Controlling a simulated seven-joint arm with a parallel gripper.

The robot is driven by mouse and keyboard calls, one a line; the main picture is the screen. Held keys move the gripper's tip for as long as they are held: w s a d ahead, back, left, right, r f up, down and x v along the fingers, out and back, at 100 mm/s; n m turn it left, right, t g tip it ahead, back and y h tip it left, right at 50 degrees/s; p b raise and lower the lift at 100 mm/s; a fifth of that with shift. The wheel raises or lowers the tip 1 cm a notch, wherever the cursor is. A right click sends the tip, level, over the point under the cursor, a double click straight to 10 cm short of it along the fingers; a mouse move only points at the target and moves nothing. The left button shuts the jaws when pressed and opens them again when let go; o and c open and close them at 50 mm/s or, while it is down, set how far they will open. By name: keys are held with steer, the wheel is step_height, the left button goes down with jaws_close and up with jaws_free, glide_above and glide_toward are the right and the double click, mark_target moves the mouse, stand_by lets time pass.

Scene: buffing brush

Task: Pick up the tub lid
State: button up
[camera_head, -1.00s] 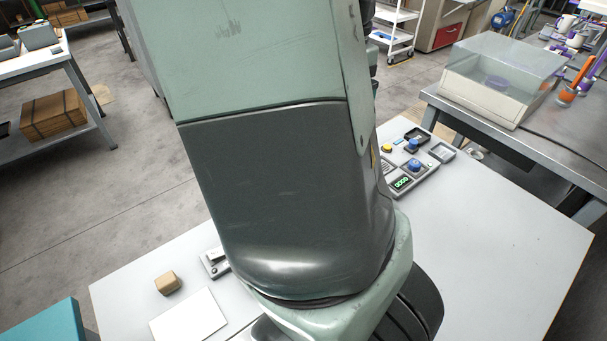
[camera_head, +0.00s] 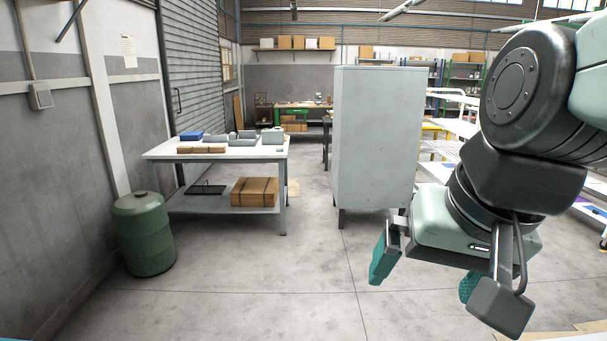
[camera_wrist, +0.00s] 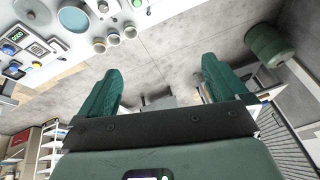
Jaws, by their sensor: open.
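My gripper (camera_head: 428,272) hangs at the right of the head view, over bare floor, with its two green fingers wide apart. It also shows in the wrist view (camera_wrist: 160,76), with nothing between the fingers. At the top left of the wrist view is a round, pale blue-grey piece with a light rim (camera_wrist: 75,17) on the white worktop (camera_wrist: 50,80). I cannot tell whether it is the tub lid or an open tub. My gripper is clear of both.
Several small round-topped items (camera_wrist: 113,38) and a control panel (camera_wrist: 15,50) stand on the worktop. In the head view are a green drum (camera_head: 144,235), a bench with grey bins (camera_head: 215,155) and a tall grey cabinet (camera_head: 377,140). The floor between is clear.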

steer(key=shift+s+a+r+n+t+h, duration=0.25)
steer(key=shift+s+a+n, duration=0.3)
steer(key=shift+s, duration=0.05)
steer(key=shift+s+a+r+n+t+h, duration=0.25)
steer(key=shift+s+a+n, duration=0.25)
steer(key=shift+s+n, duration=0.05)
steer(key=shift+s+a, duration=0.2)
steer(key=shift+c, duration=1.3)
steer(key=c, duration=0.6)
